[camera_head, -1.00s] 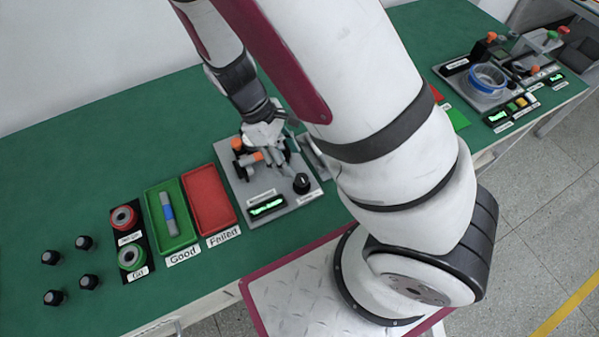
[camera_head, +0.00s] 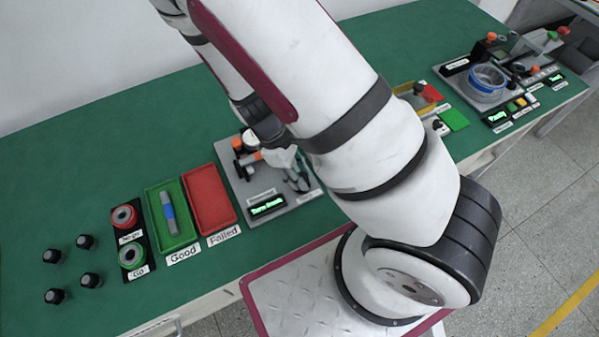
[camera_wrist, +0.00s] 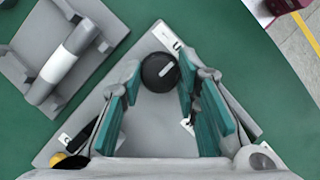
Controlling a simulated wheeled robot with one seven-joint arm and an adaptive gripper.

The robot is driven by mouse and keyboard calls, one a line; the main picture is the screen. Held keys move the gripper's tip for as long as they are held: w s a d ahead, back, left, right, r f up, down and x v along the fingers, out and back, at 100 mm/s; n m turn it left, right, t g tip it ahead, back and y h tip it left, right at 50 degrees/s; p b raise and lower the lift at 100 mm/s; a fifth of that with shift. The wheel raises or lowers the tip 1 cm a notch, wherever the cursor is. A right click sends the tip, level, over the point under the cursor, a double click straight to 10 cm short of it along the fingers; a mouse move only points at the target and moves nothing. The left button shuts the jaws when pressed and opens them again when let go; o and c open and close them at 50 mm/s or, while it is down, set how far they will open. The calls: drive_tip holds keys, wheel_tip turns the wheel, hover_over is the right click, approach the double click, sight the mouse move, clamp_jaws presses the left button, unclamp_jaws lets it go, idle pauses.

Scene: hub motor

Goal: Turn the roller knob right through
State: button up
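The round black roller knob (camera_wrist: 160,70) with a pale pointer line shows in the wrist view, near a corner of the grey station plate (camera_head: 290,207). My gripper (camera_wrist: 159,72) is over it, with its teal fingers on either side of the knob. The fingers look open, with narrow gaps to the knob; contact cannot be made out. In the head view my gripper (camera_head: 297,172) hides the knob. A small display (camera_head: 267,206) with green text sits on the front of the plate.
A grey fixture with a cylinder (camera_wrist: 64,62) stands beside the knob plate. Left of the station are a red tray (camera_head: 209,198), a green tray (camera_head: 171,238) holding a grey and blue part, ring gauges (camera_head: 124,216) and several black knobs (camera_head: 85,242).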

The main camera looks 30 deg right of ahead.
drive_tip(key=shift+c, duration=1.3)
